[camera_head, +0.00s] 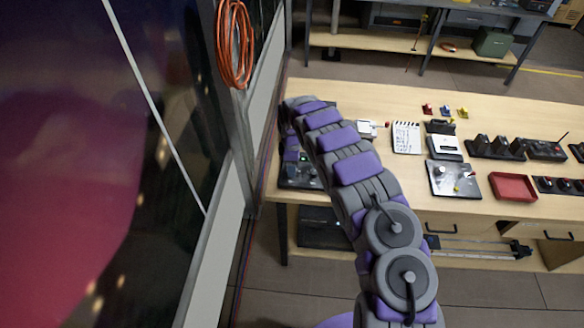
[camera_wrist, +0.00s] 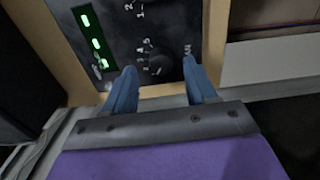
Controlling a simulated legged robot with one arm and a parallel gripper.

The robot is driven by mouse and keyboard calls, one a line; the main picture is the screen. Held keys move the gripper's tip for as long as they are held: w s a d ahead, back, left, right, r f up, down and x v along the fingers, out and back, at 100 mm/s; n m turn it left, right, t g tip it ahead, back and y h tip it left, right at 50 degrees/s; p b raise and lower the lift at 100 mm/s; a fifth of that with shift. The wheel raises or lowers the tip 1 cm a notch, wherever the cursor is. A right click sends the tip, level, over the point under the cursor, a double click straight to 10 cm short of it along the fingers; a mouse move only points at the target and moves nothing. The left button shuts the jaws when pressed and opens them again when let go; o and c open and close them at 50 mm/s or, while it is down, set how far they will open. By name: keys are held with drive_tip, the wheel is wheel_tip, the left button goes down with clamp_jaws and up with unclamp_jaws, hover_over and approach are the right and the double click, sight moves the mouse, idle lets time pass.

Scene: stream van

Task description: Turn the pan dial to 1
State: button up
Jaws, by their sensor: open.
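A dark control panel (camera_wrist: 112,48) fills the upper part of the wrist view. On it a round black dial (camera_wrist: 158,64) has small white digits along its left side. Its pointer setting is too dark to read. My gripper (camera_wrist: 159,67) is open, with one blue finger at each side of this dial; I cannot tell whether they touch it. More white digits near the top edge belong to another control, mostly cut off. In the head view the panel (camera_head: 298,176) lies at the left end of the table, partly hidden by my arm, and the dial cannot be made out.
Green lights (camera_wrist: 95,37) glow on the panel's left. A window wall with an orange cable coil (camera_head: 234,45) stands close at the left.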

wheel_tip(320, 180, up, 15)
idle(0.3)
idle(0.4)
drive_tip(key=s+d+r+m+h+b, duration=0.1)
drive_tip(key=s+d+r+m+b, duration=0.1)
drive_tip(key=s+d+r+m, duration=0.55)
drive_tip(key=s+d+r+m+b, duration=0.25)
drive_tip(key=s+d+r, duration=0.25)
drive_tip(key=s+d, duration=0.55)
drive_tip(key=s+f+m+g+b, duration=0.1)
drive_tip(key=s+m, duration=0.3)
drive_tip(key=s, duration=1.2)
drive_tip(key=s+d+f+m+y+b, duration=0.1)
drive_tip(key=s+f+m+b, duration=0.1)
drive_tip(key=s, duration=1.4)
drive_tip(key=shift+s+f+m+g, duration=0.3)
drive_tip(key=shift+f+m+g, duration=0.1)
drive_tip(key=shift+f+m, duration=0.5)
